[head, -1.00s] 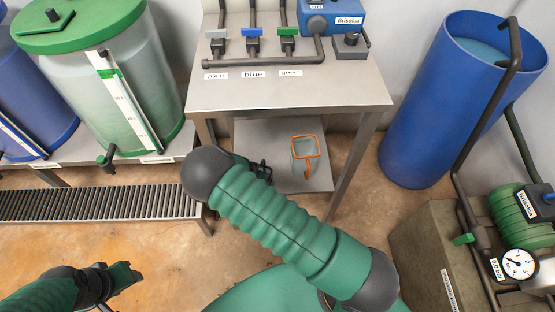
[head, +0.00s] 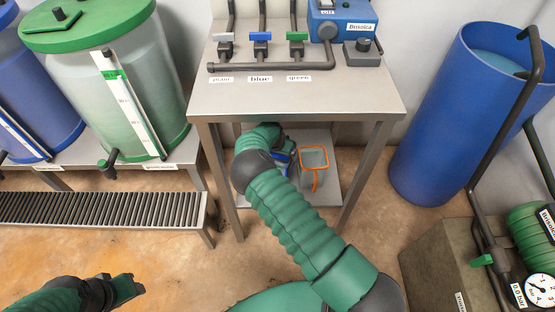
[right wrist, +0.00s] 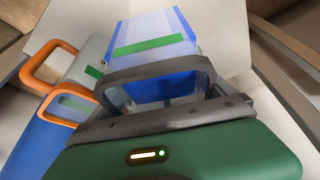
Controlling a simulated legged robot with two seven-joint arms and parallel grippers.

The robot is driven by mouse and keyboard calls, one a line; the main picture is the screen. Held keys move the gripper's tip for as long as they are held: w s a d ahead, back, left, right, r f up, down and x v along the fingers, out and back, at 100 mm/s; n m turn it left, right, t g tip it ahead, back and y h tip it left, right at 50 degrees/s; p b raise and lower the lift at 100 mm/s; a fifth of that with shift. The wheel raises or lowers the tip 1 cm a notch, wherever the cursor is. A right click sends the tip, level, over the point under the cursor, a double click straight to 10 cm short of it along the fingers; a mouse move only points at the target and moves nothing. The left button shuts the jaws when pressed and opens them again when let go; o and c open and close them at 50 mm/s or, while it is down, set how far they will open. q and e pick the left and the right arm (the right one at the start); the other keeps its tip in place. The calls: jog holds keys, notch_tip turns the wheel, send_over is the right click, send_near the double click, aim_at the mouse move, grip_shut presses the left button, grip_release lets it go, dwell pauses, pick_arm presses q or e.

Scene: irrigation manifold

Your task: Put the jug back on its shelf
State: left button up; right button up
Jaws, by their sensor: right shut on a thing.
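My right gripper (right wrist: 160,95) is shut on a clear jug (right wrist: 150,38) with a green band and blue lower part, seen in the right wrist view. In the head view my right arm reaches under the steel table, over its lower shelf (head: 318,192). There the right gripper is mostly hidden by my arm, and only a bit of blue shows beside it. I cannot tell whether the jug touches the shelf.
The table top (head: 300,97) with valves and a blue pump unit (head: 341,22) is above the shelf. Table legs (head: 220,185) flank the space. A large blue barrel (head: 440,125) stands right, and a green-lidded tank (head: 110,85) and slatted bench (head: 100,208) stand left.

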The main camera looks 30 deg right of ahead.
notch_tip(320, 180, down, 2)
jog(key=shift+a+f+b, duration=0.15)
jog(key=shift+f+b, duration=0.05)
jog(key=shift+b, duration=0.2)
jog(key=o, duration=1.7)
